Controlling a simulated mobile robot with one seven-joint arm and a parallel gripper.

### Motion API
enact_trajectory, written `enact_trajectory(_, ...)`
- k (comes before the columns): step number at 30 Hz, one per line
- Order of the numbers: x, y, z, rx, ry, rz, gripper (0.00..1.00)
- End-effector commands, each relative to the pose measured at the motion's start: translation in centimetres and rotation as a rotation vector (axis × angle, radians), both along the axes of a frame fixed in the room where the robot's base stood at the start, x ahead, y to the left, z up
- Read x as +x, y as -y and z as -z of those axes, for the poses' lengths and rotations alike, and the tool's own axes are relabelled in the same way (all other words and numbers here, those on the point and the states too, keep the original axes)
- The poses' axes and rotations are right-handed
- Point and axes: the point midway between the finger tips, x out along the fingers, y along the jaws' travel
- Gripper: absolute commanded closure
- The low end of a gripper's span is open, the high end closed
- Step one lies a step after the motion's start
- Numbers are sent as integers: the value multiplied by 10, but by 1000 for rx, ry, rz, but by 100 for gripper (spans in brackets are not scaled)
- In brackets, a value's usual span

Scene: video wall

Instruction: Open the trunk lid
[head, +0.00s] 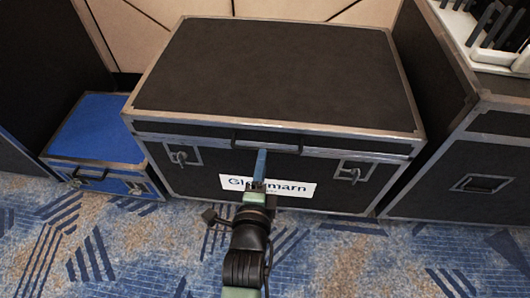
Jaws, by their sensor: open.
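The black trunk (225,172) with metal edging stands on the carpet in the middle of the head view. Its lid (275,70) is closed. A dark handle (268,146) sits at the front middle near the lid seam. Metal latches show at the front left (181,157) and front right (351,172). A white label (292,188) is on the front face, partly hidden by my arm. My gripper (260,160) is in front of the trunk, just below the handle. Its fingers are seen nearly edge-on, with nothing visible between them. I cannot tell whether they touch the trunk.
A smaller blue case (92,130) stands close on the left. A large black case (475,160) stands close on the right, with light equipment on top. A beige panelled wall (150,25) is behind the trunk. Patterned carpet (370,260) in front is clear.

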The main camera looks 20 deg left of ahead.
Motion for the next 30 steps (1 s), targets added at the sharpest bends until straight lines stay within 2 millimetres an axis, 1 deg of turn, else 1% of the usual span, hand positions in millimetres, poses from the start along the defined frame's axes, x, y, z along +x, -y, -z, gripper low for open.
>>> enact_trajectory(1, 10, -3, 4, 1, 3, -1, 56)
enact_trajectory(3, 21, -6, 6, 0, 4, -1, 56)
enact_trajectory(6, 34, -10, 9, 1, 2, 0, 56)
enact_trajectory(10, 46, -13, 11, 0, 2, 0, 56)
enact_trajectory(15, 52, -15, 11, 0, 1, 0, 56)
enact_trajectory(23, 53, -15, 11, 0, 0, 0, 56)
enact_trajectory(27, 53, -15, 11, 0, 0, 0, 81)
enact_trajectory(29, 53, -15, 11, 0, 0, 0, 92)
enact_trajectory(30, 53, -15, 11, 0, 0, 0, 99)
